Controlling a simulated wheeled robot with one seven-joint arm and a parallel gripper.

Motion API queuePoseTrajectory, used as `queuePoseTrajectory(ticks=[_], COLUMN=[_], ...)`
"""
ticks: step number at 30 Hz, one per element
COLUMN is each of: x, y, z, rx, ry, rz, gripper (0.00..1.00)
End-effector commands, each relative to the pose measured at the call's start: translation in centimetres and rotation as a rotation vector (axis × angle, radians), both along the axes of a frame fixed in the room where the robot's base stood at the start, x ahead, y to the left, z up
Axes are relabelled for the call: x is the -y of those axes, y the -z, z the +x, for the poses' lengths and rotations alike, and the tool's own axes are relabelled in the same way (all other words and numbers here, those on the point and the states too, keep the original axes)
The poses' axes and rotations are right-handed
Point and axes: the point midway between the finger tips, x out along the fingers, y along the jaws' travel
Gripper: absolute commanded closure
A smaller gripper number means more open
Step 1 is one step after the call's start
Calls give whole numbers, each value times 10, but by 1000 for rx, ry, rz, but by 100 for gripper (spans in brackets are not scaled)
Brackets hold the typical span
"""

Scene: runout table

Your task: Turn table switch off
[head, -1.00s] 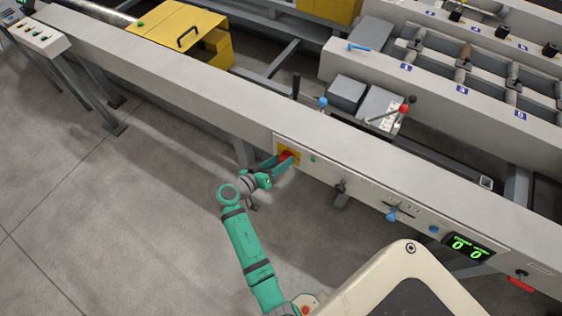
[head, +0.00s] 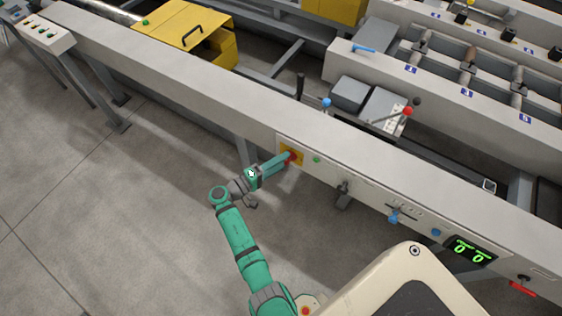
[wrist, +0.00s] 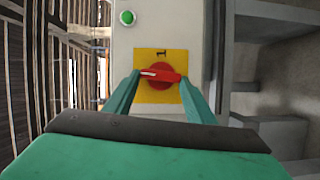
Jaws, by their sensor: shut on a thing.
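The table switch is a red rotary knob (wrist: 159,75) on a yellow square plate (wrist: 158,56), set in the grey front panel of the table. In the wrist view its handle lies crosswise, with a pale mark on its left part. The lower part of the plate is partly hidden by the fingers.
A green button (wrist: 127,17) sits beside the plate; it also shows in the head view (head: 317,160). The floor in front is clear.

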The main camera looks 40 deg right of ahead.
Motion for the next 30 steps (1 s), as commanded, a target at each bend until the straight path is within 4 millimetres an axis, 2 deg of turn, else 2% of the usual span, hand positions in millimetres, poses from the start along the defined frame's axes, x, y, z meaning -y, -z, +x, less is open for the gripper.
queuePoseTrajectory(ticks=[9,25,26,27,30], x=[-1,0,0,0,0], y=[2,3,3,3,2], z=[1,1,1,0,0], rx=[-102,-121,-121,-120,-120], ry=[-2,-2,-2,-2,-1], rz=[-42,-49,-49,-49,-49], gripper=[72,72,43,33,31])
